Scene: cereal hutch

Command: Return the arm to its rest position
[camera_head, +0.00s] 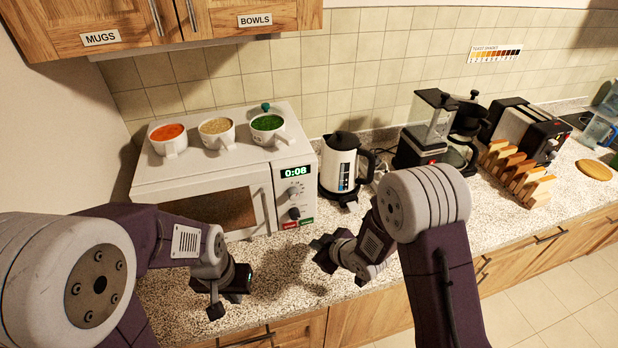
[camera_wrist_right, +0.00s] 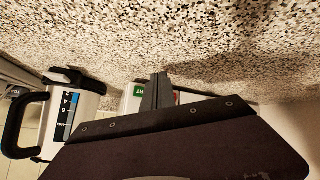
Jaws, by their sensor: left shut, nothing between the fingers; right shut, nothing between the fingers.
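My left gripper (camera_head: 216,309) is low over the speckled counter in front of the microwave, at the left of the head view. It is shut and empty. My right gripper (camera_head: 322,252) is over the counter in front of the kettle and near the microwave's right front corner. It points left in the head view. In the right wrist view its fingers (camera_wrist_right: 158,92) are together with nothing between them. Both arms reach in over the counter (camera_head: 290,275) from the near side.
The microwave (camera_head: 165,190) carries several bowls or mugs of coloured contents. A white kettle (camera_head: 338,165), also in the right wrist view (camera_wrist_right: 75,115), stands beside it. A coffee machine (camera_head: 425,130), bread slices in a rack (camera_head: 515,170) and a toaster (camera_head: 525,130) are further right. Wooden cabinets (camera_head: 160,20) hang above.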

